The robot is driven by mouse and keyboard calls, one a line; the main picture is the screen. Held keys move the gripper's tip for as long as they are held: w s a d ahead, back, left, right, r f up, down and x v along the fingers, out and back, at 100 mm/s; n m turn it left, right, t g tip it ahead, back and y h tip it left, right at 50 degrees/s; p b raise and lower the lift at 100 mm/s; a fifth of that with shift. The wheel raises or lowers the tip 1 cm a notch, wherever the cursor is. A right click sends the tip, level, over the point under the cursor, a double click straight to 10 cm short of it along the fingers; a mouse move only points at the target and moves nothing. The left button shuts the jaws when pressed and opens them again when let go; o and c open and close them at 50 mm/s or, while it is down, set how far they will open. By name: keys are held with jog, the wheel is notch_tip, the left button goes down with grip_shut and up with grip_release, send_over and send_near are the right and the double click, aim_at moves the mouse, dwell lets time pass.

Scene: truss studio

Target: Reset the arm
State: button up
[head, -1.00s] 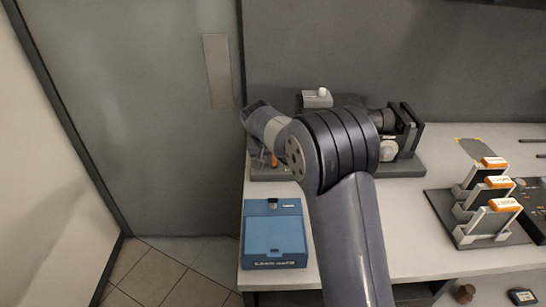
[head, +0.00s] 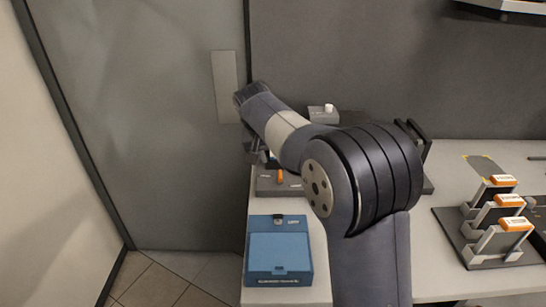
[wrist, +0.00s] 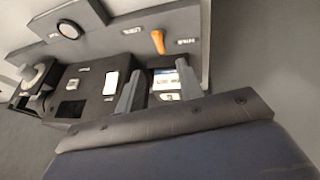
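My arm rises from the bottom of the head view and bends left over the bench. My gripper (wrist: 159,86) shows in the wrist view with its two grey fingers apart and nothing seen held between them. In the head view it is mostly hidden below the forearm, near the bench's left end. Beyond the fingers is a dark grey device (wrist: 92,68) with an orange lever (wrist: 158,42), a white round knob (wrist: 69,29) and a slot area with a white and blue piece (wrist: 167,80). The lever also shows in the head view (head: 280,177).
A blue box (head: 280,252) sits at the bench's front left corner. A rack (head: 485,251) with several orange-topped pieces stands on the right. A grey door (head: 140,120) is left of the bench, and a shelf (head: 503,5) hangs at top right.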

aim_at(279, 174)
jog(key=x, duration=1.1)
jog(key=shift+p, duration=0.35)
jog(key=shift+r, duration=0.1)
